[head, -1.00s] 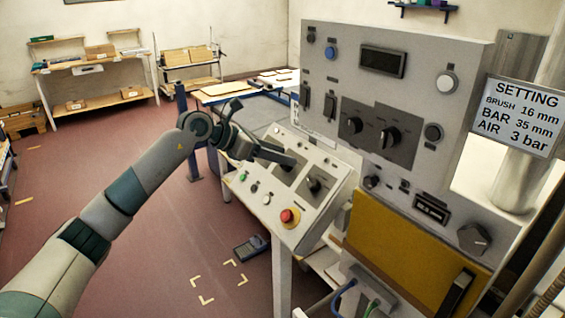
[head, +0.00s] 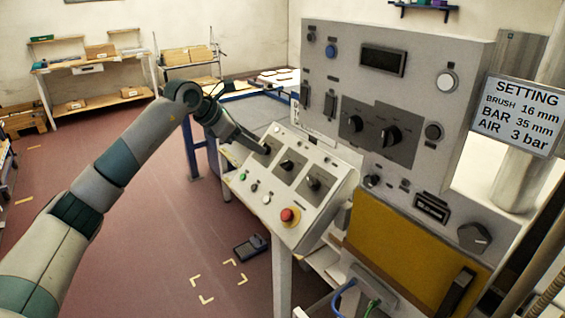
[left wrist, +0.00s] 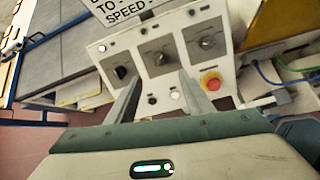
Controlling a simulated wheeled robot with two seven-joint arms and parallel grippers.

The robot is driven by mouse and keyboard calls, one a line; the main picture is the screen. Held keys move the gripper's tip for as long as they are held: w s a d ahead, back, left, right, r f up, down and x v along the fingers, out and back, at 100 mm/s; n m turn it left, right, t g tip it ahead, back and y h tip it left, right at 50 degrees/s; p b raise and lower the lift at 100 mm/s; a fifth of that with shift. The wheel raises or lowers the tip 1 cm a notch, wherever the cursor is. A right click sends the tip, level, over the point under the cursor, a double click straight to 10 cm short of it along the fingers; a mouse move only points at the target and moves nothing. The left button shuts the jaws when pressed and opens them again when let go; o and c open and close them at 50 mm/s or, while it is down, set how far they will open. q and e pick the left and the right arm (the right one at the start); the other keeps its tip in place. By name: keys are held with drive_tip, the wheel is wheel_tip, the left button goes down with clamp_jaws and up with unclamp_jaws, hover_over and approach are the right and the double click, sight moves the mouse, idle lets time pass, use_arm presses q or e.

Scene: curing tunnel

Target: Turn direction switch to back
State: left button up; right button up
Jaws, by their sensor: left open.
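The sloped control panel (head: 270,203) carries three rotary switches with dark knobs: a left one (head: 265,149), a middle one (head: 288,165) and a right one (head: 313,184). Their labels are too small to read, so I cannot tell which is the direction switch. My left gripper (head: 258,146) is at the panel's upper left, close to the left switch and partly covering it. In the left wrist view the left gripper (left wrist: 160,76) is open and empty, its fingers apart, with the middle knob (left wrist: 160,58) showing between and beyond the tips. My right gripper is out of view.
A red stop button (head: 289,216) and small push buttons sit on the panel's lower part. An upright grey cabinet (head: 400,85) with more knobs rises behind. A setting sign (head: 520,117) hangs at right. Open floor (head: 150,230) lies left of the panel.

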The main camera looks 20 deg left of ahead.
sight(284, 162)
use_arm(q)
drive_tip(key=b+x, duration=0.4)
drive_tip(key=x, duration=1.2)
drive_tip(key=shift+s, duration=0.1)
drive_tip(key=c, duration=1)
